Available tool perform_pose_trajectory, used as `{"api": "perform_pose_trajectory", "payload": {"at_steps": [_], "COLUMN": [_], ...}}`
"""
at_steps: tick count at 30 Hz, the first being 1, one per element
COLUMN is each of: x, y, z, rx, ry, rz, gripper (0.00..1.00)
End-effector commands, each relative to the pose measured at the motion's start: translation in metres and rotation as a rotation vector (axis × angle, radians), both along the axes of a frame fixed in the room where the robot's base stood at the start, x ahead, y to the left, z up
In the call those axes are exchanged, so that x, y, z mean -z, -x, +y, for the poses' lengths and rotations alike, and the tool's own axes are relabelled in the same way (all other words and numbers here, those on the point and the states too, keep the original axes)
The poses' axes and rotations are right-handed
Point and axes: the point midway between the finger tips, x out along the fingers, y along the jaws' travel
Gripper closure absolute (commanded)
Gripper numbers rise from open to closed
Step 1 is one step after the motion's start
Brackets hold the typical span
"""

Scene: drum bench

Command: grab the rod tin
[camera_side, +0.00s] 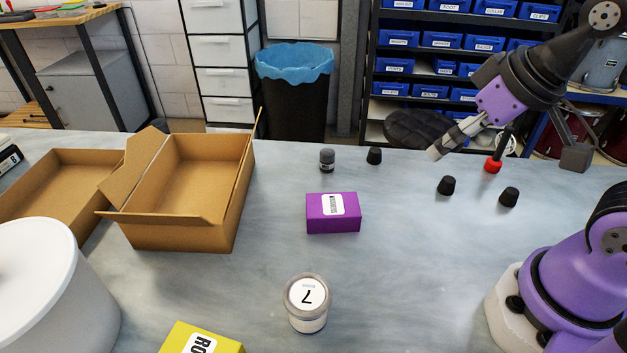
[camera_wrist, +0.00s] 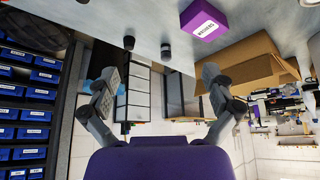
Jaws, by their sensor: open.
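A yellow box (camera_side: 203,341) with a white label that starts with "RO" is cut off by the bottom edge of the side view. It may be the rod tin, but I cannot read the rest of the label. It does not show in the wrist view. My gripper (camera_side: 440,150) is up at the right, above the far part of the bench, well away from the yellow box. In the wrist view my gripper (camera_wrist: 158,78) has its fingers wide apart with nothing between them.
A purple box (camera_side: 333,222) and a clear jar marked 7 (camera_side: 308,317) stand mid-bench. Open cardboard boxes (camera_side: 190,235) and a white round container (camera_side: 45,290) are at left. Small black caps (camera_side: 446,185) and a dark little jar (camera_side: 327,160) stand farther back. The right-centre bench is clear.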

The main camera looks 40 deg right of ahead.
Motion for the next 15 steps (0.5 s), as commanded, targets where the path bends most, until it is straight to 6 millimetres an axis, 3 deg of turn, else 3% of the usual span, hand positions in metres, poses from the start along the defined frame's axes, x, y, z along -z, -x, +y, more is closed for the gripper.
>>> {"api": "perform_pose_trajectory", "payload": {"at_steps": [10, 13, 15], "x": [-0.001, -0.001, -0.001], "y": [-0.002, -0.011, -0.019], "z": [0.004, 0.022, 0.045], "rx": [-0.006, -0.021, -0.034], "ry": [-0.008, -0.037, -0.065], "rz": [0.011, 0.063, 0.123], "gripper": [0.01, 0.01, 0.01]}}
